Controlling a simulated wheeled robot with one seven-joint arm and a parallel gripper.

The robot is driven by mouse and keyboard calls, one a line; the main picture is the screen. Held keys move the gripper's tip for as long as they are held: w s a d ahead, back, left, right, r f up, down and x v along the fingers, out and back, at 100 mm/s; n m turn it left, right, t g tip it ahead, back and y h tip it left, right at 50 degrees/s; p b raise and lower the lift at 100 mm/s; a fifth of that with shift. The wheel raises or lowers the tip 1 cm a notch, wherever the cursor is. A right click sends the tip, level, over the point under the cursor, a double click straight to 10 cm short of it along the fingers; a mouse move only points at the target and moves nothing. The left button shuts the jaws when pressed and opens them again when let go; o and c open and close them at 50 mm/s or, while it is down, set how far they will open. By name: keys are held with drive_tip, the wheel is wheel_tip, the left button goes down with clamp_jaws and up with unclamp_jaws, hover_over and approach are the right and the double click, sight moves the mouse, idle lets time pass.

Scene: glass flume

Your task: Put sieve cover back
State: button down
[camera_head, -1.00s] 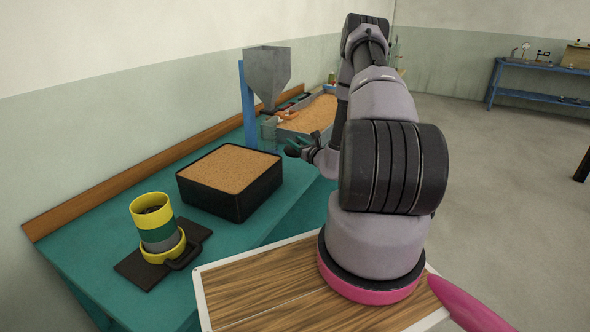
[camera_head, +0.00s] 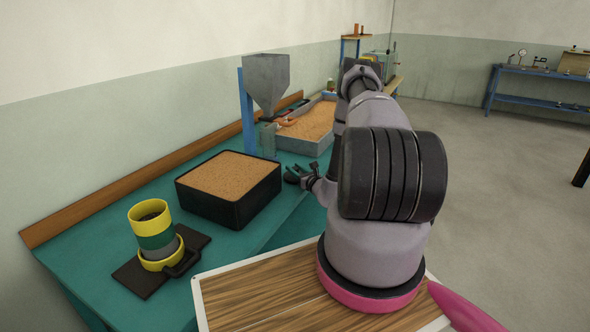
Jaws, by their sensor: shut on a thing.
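The sieve stack (camera_head: 156,238) stands upright at the near left, with yellow, green and grey rings and a yellow clamp ring at its base. Its top yellow sieve (camera_head: 149,210) is open, with no cover on it. My gripper (camera_head: 297,176) is over the right edge of the table, right of the black sand box and well apart from the stack. It is shut on a small dark thing, which looks like the sieve cover (camera_head: 290,178); its outline is small and partly hidden by the fingers.
The black box of sand (camera_head: 237,210) stands between my gripper and the stack. Behind are a grey hopper (camera_head: 267,82) on a blue post (camera_head: 246,108) and a long sand-filled tray (camera_head: 324,141). The teal table (camera_head: 105,238) is clear around the stack's dark base plate (camera_head: 140,281).

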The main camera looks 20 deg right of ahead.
drive_tip(key=shift+c, duration=2.4)
unclamp_jaws()
